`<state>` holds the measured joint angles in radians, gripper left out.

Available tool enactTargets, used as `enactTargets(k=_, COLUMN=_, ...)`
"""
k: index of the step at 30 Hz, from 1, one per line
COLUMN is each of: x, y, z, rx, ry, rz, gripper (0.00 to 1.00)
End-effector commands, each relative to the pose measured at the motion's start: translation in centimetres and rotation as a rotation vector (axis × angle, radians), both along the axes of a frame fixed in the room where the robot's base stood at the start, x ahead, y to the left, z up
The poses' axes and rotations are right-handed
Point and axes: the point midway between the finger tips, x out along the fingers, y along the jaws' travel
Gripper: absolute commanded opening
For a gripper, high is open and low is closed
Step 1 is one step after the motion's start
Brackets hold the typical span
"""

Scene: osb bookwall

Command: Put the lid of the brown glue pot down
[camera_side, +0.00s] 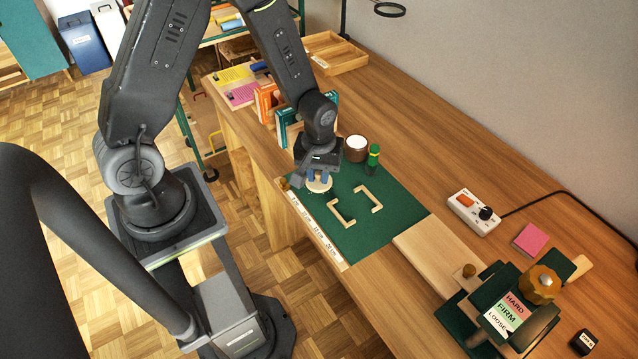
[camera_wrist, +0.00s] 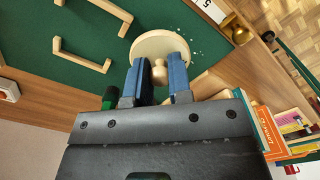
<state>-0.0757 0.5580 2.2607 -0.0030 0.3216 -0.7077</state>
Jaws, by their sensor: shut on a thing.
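The lid is a pale round wooden disc (camera_side: 319,185) with a small knob. My gripper (camera_side: 319,175), with blue fingers, is shut on the knob. In the wrist view the lid (camera_wrist: 160,44) is below the fingertips (camera_wrist: 159,74), with the knob between them. The lid is over the left part of the green mat, near the ruler strip; I cannot tell whether it touches the mat. The brown glue pot (camera_side: 356,150) stands open behind and to the right of my gripper, with white showing at its top.
On the green mat (camera_side: 395,210) lie two pale wooden brackets (camera_side: 342,213). A green bottle (camera_side: 373,158) stands beside the pot. Books (camera_side: 285,127) stand behind my gripper. White specks (camera_wrist: 197,42) lie on the mat beside the lid. A clamp press (camera_side: 510,305) is at front right.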

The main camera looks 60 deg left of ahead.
Motion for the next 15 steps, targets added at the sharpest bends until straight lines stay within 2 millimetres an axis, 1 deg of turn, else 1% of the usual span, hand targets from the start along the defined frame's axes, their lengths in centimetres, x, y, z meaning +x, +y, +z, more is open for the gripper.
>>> enactTargets(k=2, x=0.0, y=-0.1, z=-0.6, rx=0.000, ry=0.003, rz=0.000, gripper=0.00)
enactTargets(k=6, x=-0.1, y=-0.1, z=-2.7, rx=0.001, ry=0.006, rz=0.000, gripper=0.00)
enactTargets(k=9, x=0.0, y=0.0, z=-3.7, rx=0.002, ry=0.002, rz=0.000, gripper=0.00)
enactTargets(k=12, x=0.0, y=0.0, z=-4.1, rx=0.003, ry=0.000, rz=0.000, gripper=0.00)
enactTargets(k=15, x=0.0, y=0.0, z=-4.0, rx=0.002, ry=-0.001, rz=0.000, gripper=0.00)
